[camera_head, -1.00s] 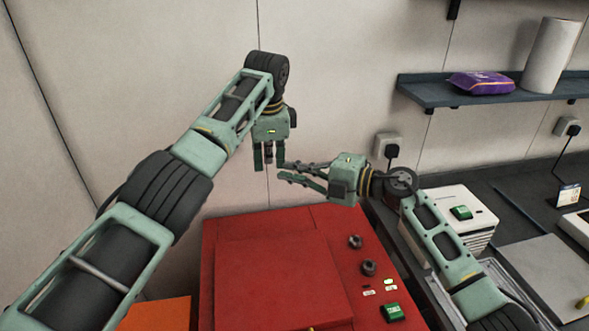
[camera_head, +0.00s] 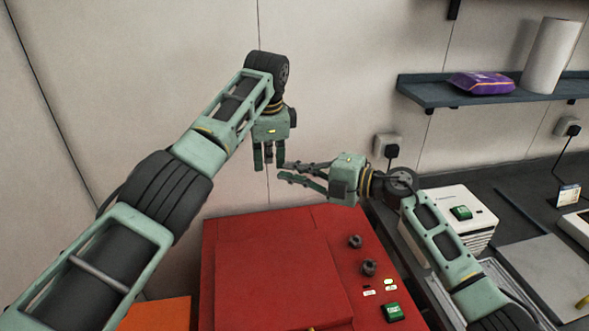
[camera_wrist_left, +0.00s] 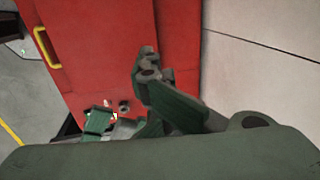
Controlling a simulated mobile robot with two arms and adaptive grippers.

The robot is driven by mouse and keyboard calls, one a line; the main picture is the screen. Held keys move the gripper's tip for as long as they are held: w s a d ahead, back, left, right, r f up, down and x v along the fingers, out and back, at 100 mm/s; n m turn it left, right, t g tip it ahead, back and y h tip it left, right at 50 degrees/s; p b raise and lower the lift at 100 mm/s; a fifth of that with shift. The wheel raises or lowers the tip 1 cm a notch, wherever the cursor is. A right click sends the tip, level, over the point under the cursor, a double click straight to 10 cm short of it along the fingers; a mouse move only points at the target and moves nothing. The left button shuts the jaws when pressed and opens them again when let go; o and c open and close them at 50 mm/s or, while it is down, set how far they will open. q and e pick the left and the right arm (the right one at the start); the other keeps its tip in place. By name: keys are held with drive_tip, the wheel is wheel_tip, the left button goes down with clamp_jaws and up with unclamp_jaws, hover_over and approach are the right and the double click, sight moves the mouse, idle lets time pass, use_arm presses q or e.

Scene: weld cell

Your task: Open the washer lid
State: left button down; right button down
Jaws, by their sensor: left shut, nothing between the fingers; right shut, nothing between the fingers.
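The red washer (camera_head: 325,235) stands below my arms, its square lid (camera_head: 275,275) lying flat and closed on top. In the left wrist view the washer (camera_wrist_left: 178,50) shows with its lid (camera_wrist_left: 100,40) and a yellow handle (camera_wrist_left: 46,47) at the lid's edge. In the head view only a bit of the handle shows at the bottom edge. My left gripper (camera_head: 268,165) points down beyond the washer's back, shut and empty; it also shows in the left wrist view (camera_wrist_left: 150,65). My right gripper (camera_head: 285,172) points left beside it, shut and empty. Neither visibly touches the lid.
Two dark knobs (camera_head: 369,268) and a green switch (camera_head: 392,312) sit right of the lid. A white box (camera_head: 455,220) stands on the dark counter at right. A shelf (camera_head: 440,93) holds a purple packet (camera_head: 482,83) and a paper roll (camera_head: 550,55). The wall is close behind.

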use_arm(q)
drive_tip(key=c, duration=2.5)
unclamp_jaws()
drive_tip(key=shift+c, duration=0.2)
drive_tip(key=o, duration=0.7)
drive_tip(key=shift+o, duration=0.2)
drive_tip(key=shift+r, duration=0.1)
